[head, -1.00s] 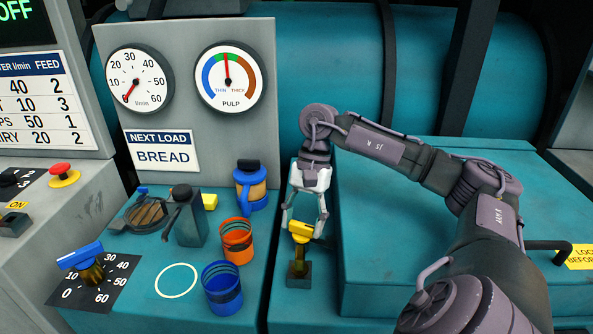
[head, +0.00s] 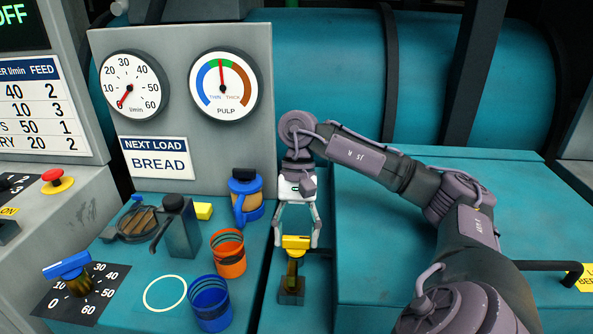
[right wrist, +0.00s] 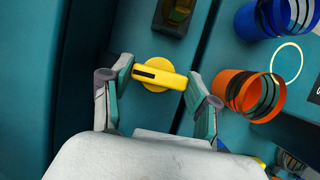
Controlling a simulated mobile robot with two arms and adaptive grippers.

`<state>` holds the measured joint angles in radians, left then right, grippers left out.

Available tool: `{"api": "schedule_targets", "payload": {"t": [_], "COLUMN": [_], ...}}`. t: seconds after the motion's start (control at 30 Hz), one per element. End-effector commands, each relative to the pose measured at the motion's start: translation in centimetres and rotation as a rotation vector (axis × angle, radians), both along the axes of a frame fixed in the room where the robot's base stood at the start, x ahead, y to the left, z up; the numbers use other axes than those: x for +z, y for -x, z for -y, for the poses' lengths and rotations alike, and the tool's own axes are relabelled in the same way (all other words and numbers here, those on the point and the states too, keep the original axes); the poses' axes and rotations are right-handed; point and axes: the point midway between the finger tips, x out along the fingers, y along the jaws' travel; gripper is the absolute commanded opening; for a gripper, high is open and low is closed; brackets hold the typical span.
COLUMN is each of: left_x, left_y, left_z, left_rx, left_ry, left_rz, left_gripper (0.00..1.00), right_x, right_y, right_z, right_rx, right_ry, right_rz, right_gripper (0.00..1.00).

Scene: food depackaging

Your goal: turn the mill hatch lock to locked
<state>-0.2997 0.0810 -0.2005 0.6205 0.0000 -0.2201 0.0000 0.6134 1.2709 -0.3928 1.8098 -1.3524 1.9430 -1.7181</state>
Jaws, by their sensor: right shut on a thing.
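The lock handle (head: 296,243) is a yellow bar on a dark post, standing on the teal ledge left of the hatch box. My right gripper (head: 297,238) reaches down over it from above, shut on the bar with a finger at each end. In the right wrist view the yellow handle (right wrist: 160,75) lies nearly crosswise between the two fingertips, its black slot facing the camera. The head view shows the bar lying left to right. No locked or unlocked marking is readable. My left gripper is out of view.
An orange cup (head: 229,258), a blue cup (head: 210,305) and a blue-and-tan jug (head: 246,200) stand left of the lock. A blue-handled dial (head: 68,268) is at far left. The teal hatch box (head: 400,255) with a black handle (head: 545,266) lies right.

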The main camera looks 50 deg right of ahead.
Motion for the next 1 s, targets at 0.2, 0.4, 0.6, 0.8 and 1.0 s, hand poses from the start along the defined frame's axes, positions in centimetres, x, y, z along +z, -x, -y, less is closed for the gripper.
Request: {"api": "schedule_targets", "payload": {"t": [0.2, 0.4, 0.6, 0.8, 1.0], "left_x": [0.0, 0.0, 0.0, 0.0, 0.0], "left_y": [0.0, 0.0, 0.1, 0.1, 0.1], "left_z": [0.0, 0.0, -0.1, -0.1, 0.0], "left_rx": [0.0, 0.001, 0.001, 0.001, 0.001], "left_ry": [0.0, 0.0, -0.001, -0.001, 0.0], "left_rz": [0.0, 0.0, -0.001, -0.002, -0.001], "left_gripper": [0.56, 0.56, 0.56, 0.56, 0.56], "right_x": [0.1, 0.1, 0.0, 1.3, 3.7], "right_y": [-0.1, 0.0, 0.0, -0.4, -1.0], "right_z": [0.1, 0.1, 0.0, 0.4, 1.2], "right_rx": [0.001, 0.001, 0.001, -0.001, 0.001], "right_ry": [0.003, 0.002, 0.001, 0.0, 0.004], "right_rz": [0.004, 0.003, 0.002, 0.005, 0.007], "right_gripper": [0.65, 0.85, 0.85, 0.85, 0.85]}}
